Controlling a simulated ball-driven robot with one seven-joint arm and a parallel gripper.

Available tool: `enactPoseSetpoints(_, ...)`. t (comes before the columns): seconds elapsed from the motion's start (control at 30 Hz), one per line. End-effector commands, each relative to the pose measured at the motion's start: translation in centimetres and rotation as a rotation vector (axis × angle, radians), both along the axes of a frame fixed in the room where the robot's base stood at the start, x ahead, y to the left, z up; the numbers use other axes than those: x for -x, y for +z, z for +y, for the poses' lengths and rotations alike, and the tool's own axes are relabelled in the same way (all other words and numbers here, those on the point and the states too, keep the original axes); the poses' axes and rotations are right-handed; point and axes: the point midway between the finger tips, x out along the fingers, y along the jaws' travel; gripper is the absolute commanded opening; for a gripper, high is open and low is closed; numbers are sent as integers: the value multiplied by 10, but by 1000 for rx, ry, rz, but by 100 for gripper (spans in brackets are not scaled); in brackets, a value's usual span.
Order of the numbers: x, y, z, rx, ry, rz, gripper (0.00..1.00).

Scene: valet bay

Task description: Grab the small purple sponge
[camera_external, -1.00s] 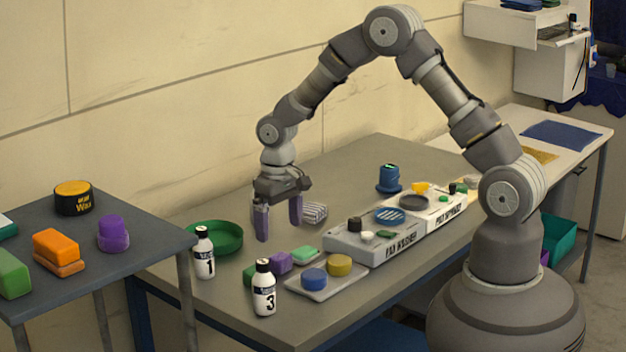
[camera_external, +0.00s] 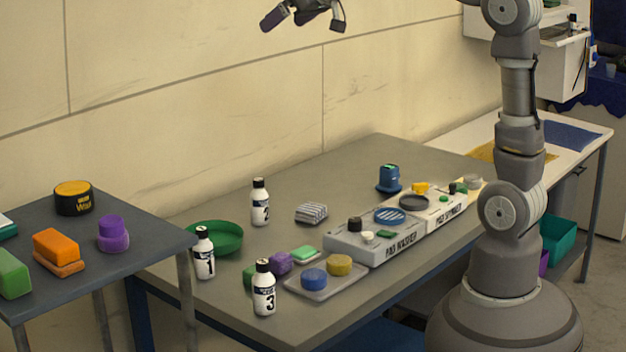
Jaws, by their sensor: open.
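A small purple sponge (camera_external: 280,263) lies on the grey table (camera_external: 340,180), between a dark green block (camera_external: 251,276) and a mint-green block (camera_external: 304,254). It stands behind the white bottle marked 3 (camera_external: 264,288). A purple two-tier piece (camera_external: 113,233) also sits on the separate left table. My gripper (camera_external: 303,24) is at the top edge of the picture, high above the table and in front of the wall. Its two fingers are spread wide with nothing between them. It is well apart from the sponge.
Bottles 1 (camera_external: 204,254) and 2 (camera_external: 260,203) stand near a green bowl (camera_external: 216,238). A grey tray (camera_external: 322,291) with blue and yellow round pieces lies to the right of the sponge. The pad washer (camera_external: 345,246) is behind the tray.

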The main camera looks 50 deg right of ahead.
Motion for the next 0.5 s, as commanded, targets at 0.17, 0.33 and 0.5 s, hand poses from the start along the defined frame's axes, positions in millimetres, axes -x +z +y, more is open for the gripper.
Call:
enactPoseSetpoints(0.17,69,98,-22,16,-16,-296,100)
enactPoseSetpoints(0.33,108,139,-31,28,-24,-417,86)
enactPoseSetpoints(0.5,114,147,-32,30,-25,-435,62)
